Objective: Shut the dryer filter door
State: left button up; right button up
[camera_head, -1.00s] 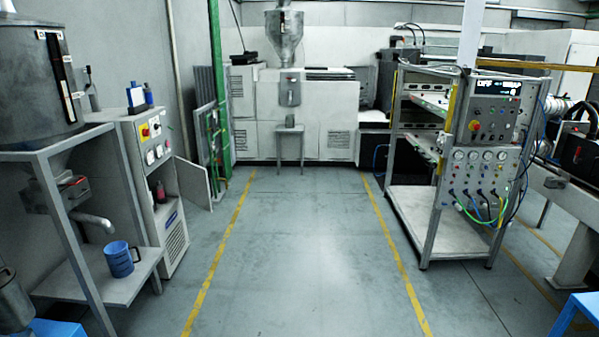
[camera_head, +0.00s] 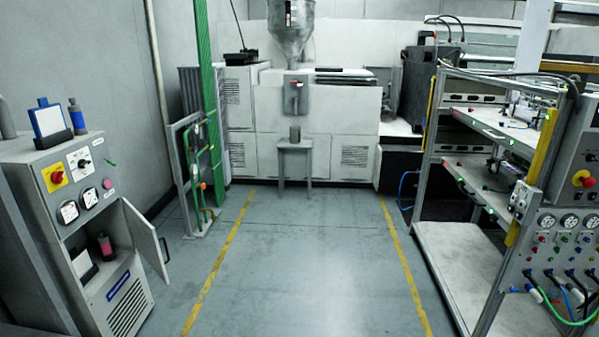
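The dryer cabinet (camera_head: 45,180) stands at the left, with a yellow and red switch, gauges and a knob on its sloped panel. Its small grey door (camera_head: 146,238) is hinged at the right side of the front opening and stands open, swung out to the right. A dark handle (camera_head: 165,250) shows on the door's outer edge. Inside the opening are a pink and dark bottle (camera_head: 105,246) and a dark, pale-faced item (camera_head: 83,266). Neither of my grippers shows in the head view.
The floor (camera_head: 300,270) between the two yellow lines is clear. A metal rack (camera_head: 455,240) with shelves and a gauge panel stands at the right. A small stool (camera_head: 294,150) stands before the white machine (camera_head: 335,105).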

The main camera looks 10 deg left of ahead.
aim_at(145, 237)
jog(key=i+l+u, duration=0.1)
jog(key=i+u, duration=0.35)
jog(key=i+l+u, duration=0.3)
jog(key=i+u, duration=0.15)
jog(key=i+l+u, duration=0.85)
jog(key=l, duration=0.15)
jog(key=i+l+u, duration=0.2)
jog(key=l+u, duration=0.25)
jog(key=l, duration=0.15)
jog(key=i+l+u, duration=0.1)
jog(key=l+u, duration=0.35)
jog(key=l, duration=0.25)
jog(key=i+j+z, duration=0.65)
jog(key=k+l, duration=0.1)
